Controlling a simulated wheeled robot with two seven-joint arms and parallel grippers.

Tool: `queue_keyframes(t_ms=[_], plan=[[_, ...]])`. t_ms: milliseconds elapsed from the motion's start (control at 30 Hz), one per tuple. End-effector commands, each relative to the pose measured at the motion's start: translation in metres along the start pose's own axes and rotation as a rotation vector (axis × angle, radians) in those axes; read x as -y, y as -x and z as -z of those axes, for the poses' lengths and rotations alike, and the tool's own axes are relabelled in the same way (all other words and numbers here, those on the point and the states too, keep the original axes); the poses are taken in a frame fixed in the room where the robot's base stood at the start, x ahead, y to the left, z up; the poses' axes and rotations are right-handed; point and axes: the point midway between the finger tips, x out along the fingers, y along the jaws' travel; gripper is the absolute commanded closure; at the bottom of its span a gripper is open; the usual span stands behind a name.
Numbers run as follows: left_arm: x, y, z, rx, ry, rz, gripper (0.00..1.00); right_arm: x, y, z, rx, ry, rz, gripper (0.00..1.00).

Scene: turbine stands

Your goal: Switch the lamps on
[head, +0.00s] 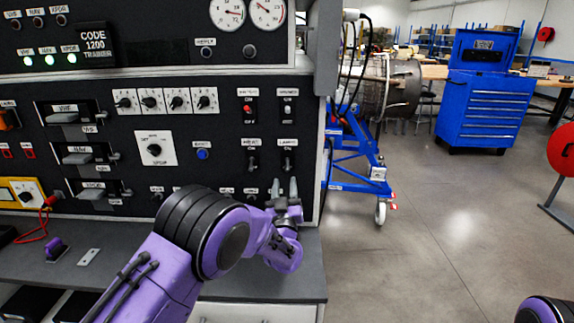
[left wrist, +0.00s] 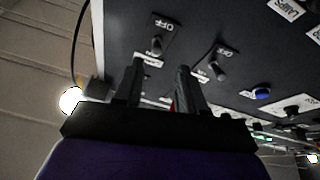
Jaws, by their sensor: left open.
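The LAMPS switch (head: 287,162) is a small toggle on the lower right of the black panel, under a white label. The similar toggle to its left (head: 252,162) also has a white label. I cannot tell for sure which way the LAMPS lever points. My left gripper (head: 284,187) is just below the LAMPS switch, fingers pointing up, open and empty. In the left wrist view the open fingers (left wrist: 160,84) are near the panel face, with two toggles with OFF labels beyond them (left wrist: 157,45) (left wrist: 217,70). My right gripper is out of view.
The panel also carries rotary knobs (head: 155,149), a blue button (head: 203,154), drawer-like radio units (head: 75,155) and lit lamps (head: 49,60). A grey ledge (head: 300,262) runs below it. A blue wheeled stand (head: 360,165) is right of the panel; open floor lies beyond.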

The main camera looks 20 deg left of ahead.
Motion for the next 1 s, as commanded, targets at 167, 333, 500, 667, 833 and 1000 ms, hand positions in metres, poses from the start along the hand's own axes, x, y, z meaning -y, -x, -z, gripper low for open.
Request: queue_keyframes(t_ms=[167, 333, 500, 667, 833, 1000], plan=[[-0.003, -0.043, 0.002, 0.0, 0.004, -0.002, 0.6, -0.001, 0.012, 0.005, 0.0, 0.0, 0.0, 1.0], [-0.002, -0.065, 0.0, 0.001, 0.002, -0.002, 0.6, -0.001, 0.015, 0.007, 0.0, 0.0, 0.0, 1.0], [-0.001, -0.071, 0.0, 0.001, 0.0, -0.002, 0.6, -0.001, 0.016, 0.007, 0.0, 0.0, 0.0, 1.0], [-0.001, -0.071, 0.0, 0.001, -0.001, -0.001, 0.6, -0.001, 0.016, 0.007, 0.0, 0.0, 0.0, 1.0], [0.0, -0.071, 0.0, 0.001, 0.0, -0.001, 1.0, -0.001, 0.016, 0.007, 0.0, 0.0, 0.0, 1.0], [0.0, -0.071, 0.001, 0.002, 0.0, 0.0, 1.0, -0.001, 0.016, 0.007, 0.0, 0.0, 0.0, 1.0]])
